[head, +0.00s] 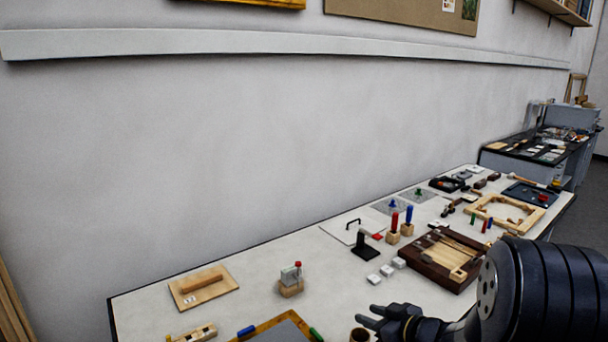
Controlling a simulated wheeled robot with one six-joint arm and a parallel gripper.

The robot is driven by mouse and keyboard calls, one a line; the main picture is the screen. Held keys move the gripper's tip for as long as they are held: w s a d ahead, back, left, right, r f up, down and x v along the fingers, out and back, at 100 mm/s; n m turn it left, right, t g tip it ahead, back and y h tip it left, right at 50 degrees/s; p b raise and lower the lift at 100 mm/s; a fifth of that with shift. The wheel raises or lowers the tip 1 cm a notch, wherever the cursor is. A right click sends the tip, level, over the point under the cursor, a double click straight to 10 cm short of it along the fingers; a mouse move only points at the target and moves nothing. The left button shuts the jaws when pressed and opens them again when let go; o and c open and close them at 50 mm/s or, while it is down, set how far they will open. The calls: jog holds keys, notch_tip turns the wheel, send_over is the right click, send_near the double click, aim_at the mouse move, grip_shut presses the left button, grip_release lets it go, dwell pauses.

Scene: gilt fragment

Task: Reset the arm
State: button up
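My gripper (366,314) shows at the bottom of the head view, right of the middle, at the end of my black arm. Its two dark fingers point left and stand apart with a small gap. I see nothing held between them. My arm comes in from the lower right corner and hides part of the table there. The gripper's height above the table is hard to tell.
A dark wooden tray (417,268) lies close behind the arm. A black stand (364,246), red and blue-handled tools in wooden blocks, and a light wooden frame (510,226) stand farther back. A wooden board (203,299) lies at left. The wall (200,150) runs behind the table.

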jog(key=shift+s+d+r+p, duration=0.1)
jog(key=shift+s+r+p, duration=0.05)
jog(key=shift+r+p, duration=1.75)
jog(key=shift+b, duration=0.4)
